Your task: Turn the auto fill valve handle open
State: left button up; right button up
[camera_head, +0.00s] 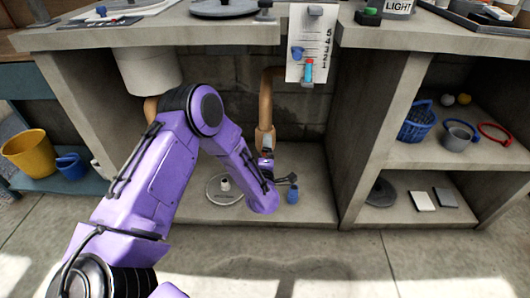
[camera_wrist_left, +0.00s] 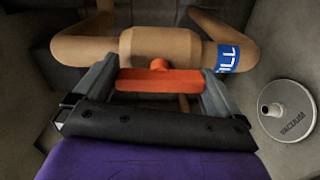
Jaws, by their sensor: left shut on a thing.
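The auto fill valve handle (camera_wrist_left: 172,84) is an orange-red bar in the left wrist view. It lies crosswise in the picture, just in front of the tan valve body (camera_wrist_left: 155,45), roughly parallel to it. A blue label (camera_wrist_left: 228,58) ending in "ILL" wraps the pipe at right. My left gripper (camera_wrist_left: 160,76) is shut on the handle, with one grey finger at each end of it. In the head view the left gripper (camera_head: 268,168) is low at the tan pipe (camera_head: 265,108), mostly hidden behind my purple arm. My right gripper is not in view.
A round grey vacuum cover (camera_wrist_left: 294,122) is right of the pipe. Concrete walls (camera_head: 361,150) bound the bay. A hanging card (camera_head: 311,45) is above; shelves with a blue basket (camera_head: 415,124) are at right.

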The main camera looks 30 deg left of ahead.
pick_arm(q)
jog(key=shift+s+d+f, duration=0.1)
jog(key=shift+f, duration=0.1)
jog(key=o, duration=0.6)
jog(key=p+v, duration=0.2)
jog(key=v, duration=0.8)
jog(key=shift+s, duration=0.2)
jog(key=shift+d+r, duration=0.1)
jog(key=shift+r, duration=0.05)
